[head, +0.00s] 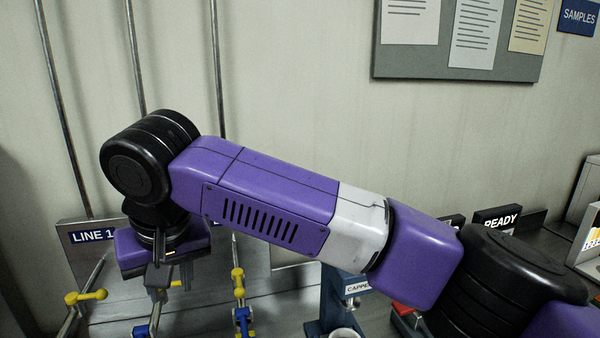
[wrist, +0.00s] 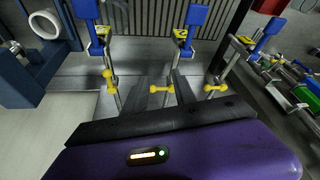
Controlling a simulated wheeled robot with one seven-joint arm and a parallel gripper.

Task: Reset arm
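My arm crosses the head view. My gripper (head: 165,283) hangs pointing down at the lower left, in front of the LINE 1 panel. The wrist view shows its two dark grey fingers (wrist: 161,92) apart with nothing held between them. Yellow valve handles stand beyond the fingers: a left one (wrist: 109,84), a middle one (wrist: 162,89) seen through the gap, and a right one (wrist: 215,87). I cannot tell whether the fingers touch any handle. In the head view a yellow handle (head: 87,296) is left of my gripper and another (head: 238,282) is to its right.
A LINE 1 sign (head: 92,237) is on the panel, with vertical pipes (head: 139,60) above. A blue CAPPER stand (head: 340,290) is partly behind my arm. A READY sign (head: 503,220) stands at right. Blue-and-yellow valve parts (wrist: 187,27) rise beyond the handles.

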